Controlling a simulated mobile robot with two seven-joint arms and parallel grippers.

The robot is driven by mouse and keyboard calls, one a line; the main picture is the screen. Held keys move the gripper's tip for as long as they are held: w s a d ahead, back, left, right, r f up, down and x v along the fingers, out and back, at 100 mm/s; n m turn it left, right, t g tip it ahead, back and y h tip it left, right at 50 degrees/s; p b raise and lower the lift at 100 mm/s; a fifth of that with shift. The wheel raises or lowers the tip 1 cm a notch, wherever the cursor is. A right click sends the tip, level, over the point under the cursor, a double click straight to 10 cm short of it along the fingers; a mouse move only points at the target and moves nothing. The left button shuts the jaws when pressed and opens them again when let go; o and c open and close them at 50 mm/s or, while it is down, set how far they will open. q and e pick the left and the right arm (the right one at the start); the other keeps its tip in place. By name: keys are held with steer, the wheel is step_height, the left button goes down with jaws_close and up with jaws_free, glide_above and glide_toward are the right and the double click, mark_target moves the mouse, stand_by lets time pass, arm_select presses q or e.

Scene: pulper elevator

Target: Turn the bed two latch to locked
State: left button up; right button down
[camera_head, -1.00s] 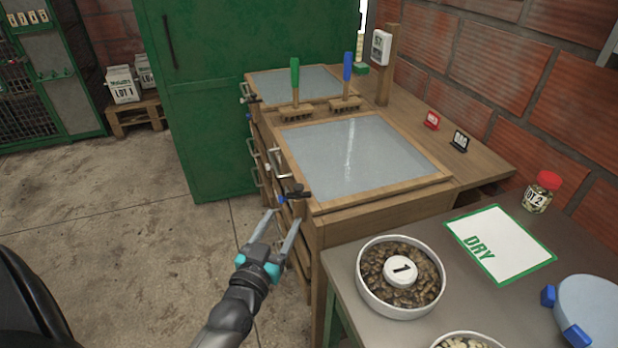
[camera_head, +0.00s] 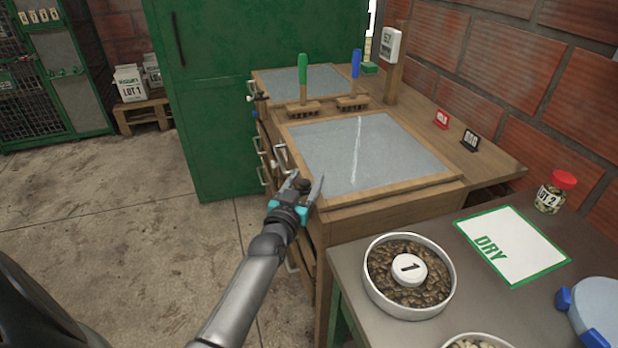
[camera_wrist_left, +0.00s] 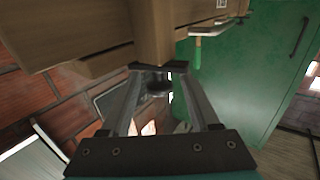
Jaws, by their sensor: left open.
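The near drying bed (camera_head: 390,202) is a wooden cabinet with a pale glassy top. A small dark latch (camera_head: 304,186) sits at its front left corner, partly hidden by my left gripper (camera_head: 307,176). That gripper is open, with its fingers either side of the latch. In the left wrist view, a dark round knob (camera_wrist_left: 158,88) shows between the fingers of my left gripper (camera_wrist_left: 160,68); I cannot tell if they touch it. The far bed (camera_head: 305,79) has a similar dark latch (camera_head: 260,97). No readable label shows which bed is two. My right gripper is out of view.
A green-handled brush (camera_head: 303,80) and a blue-handled brush (camera_head: 355,75) stand between the beds. A tall green cabinet (camera_head: 230,120) is behind. A bowl of beans (camera_head: 400,300) sits on the grey table at right.

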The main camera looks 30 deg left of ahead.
arm_select(q)
steer(key=shift+x, duration=1.2)
jaws_close()
